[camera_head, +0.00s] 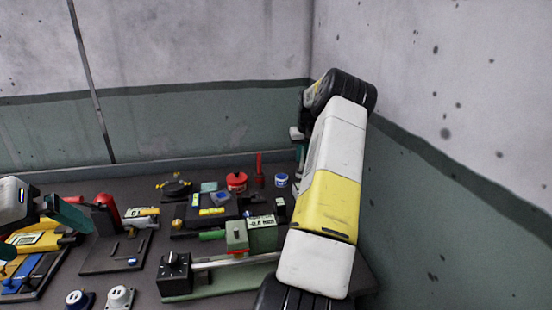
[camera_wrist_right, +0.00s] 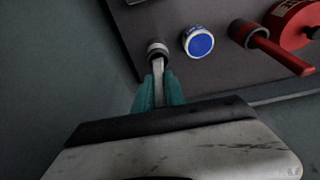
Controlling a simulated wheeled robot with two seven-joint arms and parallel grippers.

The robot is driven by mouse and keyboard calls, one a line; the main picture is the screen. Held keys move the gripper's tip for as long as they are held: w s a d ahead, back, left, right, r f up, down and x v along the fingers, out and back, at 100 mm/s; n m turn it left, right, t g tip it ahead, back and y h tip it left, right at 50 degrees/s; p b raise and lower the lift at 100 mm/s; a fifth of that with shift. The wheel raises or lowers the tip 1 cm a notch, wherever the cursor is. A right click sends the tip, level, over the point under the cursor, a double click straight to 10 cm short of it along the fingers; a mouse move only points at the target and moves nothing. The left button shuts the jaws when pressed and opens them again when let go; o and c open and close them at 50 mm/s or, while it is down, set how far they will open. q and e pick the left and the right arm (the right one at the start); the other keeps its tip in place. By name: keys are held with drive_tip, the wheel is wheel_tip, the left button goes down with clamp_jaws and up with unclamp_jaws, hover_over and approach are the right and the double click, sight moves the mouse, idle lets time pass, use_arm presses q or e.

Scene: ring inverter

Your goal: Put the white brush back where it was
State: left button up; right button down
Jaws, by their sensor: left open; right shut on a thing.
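The white brush (camera_wrist_right: 158,72) shows in the right wrist view as a pale, narrow handle between the teal fingers of my right gripper (camera_wrist_right: 160,88), which is shut on it. The handle's far end meets a dark round piece with a pale rim (camera_wrist_right: 157,47) at the table edge. I cannot tell whether the brush rests in it or hangs just above it. In the head view my right arm hides most of the brush and gripper. My left gripper (camera_head: 50,245) is open at the far left, its teal fingers apart above the yellow equipment.
A blue-topped jar (camera_wrist_right: 198,42) stands beside the brush. Beyond it are a red-handled tool (camera_wrist_right: 270,48) in a dark round base and a red can (camera_wrist_right: 300,25). The wall lies close behind. Several devices and fixtures crowd the table (camera_head: 140,285).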

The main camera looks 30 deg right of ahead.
drive_tip(key=shift+f, duration=0.6)
drive_tip(key=shift+f, duration=0.1)
drive_tip(key=c, duration=1.4)
unclamp_jaws()
